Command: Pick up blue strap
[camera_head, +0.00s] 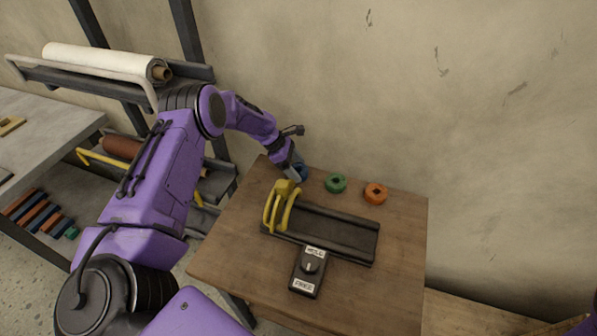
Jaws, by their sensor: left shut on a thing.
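The blue strap (303,173) is a small dark blue roll at the back left of the wooden table (400,265). My left gripper (299,173) reaches down to it from the left and is shut on it. The gripper's fingers and wrist hide part of the strap. I cannot tell whether the strap touches the tabletop. My right gripper is not in view.
A green roll (335,183) and an orange roll (376,193) lie to the right. A dark tray (335,233) with a yellow clamp (279,205) and a knob box (308,272) stand in front. A rack with a white sheet roll (100,61) is at left.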

